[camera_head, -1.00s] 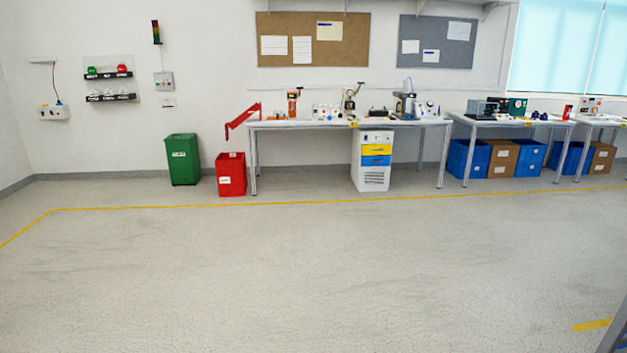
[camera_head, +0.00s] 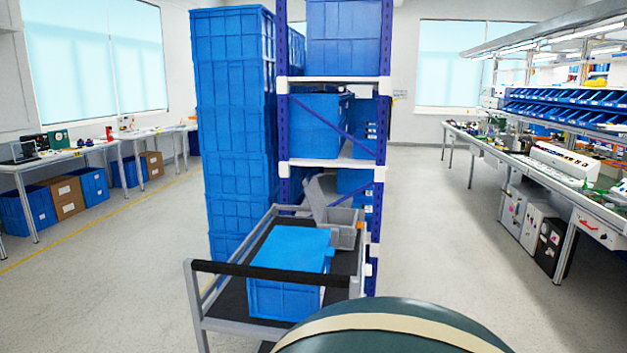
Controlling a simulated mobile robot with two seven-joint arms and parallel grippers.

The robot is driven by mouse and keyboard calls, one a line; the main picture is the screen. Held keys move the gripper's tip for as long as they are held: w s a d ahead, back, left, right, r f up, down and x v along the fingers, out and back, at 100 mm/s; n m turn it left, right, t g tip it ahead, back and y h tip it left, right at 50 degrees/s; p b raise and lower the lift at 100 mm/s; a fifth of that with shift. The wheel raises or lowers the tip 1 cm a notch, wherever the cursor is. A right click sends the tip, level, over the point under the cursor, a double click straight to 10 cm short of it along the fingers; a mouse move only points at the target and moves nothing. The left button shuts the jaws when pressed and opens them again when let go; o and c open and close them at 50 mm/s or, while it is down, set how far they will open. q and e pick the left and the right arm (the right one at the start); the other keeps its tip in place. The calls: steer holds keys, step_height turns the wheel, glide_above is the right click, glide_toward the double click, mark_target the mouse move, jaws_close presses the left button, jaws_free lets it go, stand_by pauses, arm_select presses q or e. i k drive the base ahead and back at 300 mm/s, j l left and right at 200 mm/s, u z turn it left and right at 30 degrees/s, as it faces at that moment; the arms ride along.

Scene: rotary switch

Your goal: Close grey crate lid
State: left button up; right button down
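A small grey crate (camera_head: 345,233) stands on the far right part of a cart in front of me. Its grey lid (camera_head: 316,200) is open and stands up, tilted, on the crate's left side. The crate's lower front left is partly hidden behind a blue crate (camera_head: 284,290) on the same cart. Neither of my grippers shows in the view.
The cart (camera_head: 270,267) has a dark handle bar at its near end. A shelf rack (camera_head: 335,163) with blue crates and a tall stack of blue crates (camera_head: 233,120) stand behind it. A long workbench (camera_head: 560,181) runs along the right. Floor between is clear.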

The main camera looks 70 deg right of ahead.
mark_target(314, 194)
steer(key=z, duration=2.35)
steer(key=j+z, duration=0.1)
steer(key=z, duration=0.4)
steer(key=j+z, duration=0.15)
steer(key=z, duration=0.35)
steer(key=j+z, duration=0.4)
steer(key=k+j+z, duration=0.15)
steer(key=j+z, duration=0.25)
steer(key=j, duration=0.2)
steer(key=k+j+z, duration=0.1)
steer(key=j, duration=0.25)
steer(key=k+j+z, duration=0.1)
steer(key=j, duration=0.25)
steer(key=k+j, duration=0.2)
steer(key=j, duration=0.15)
steer(key=z, duration=0.05)
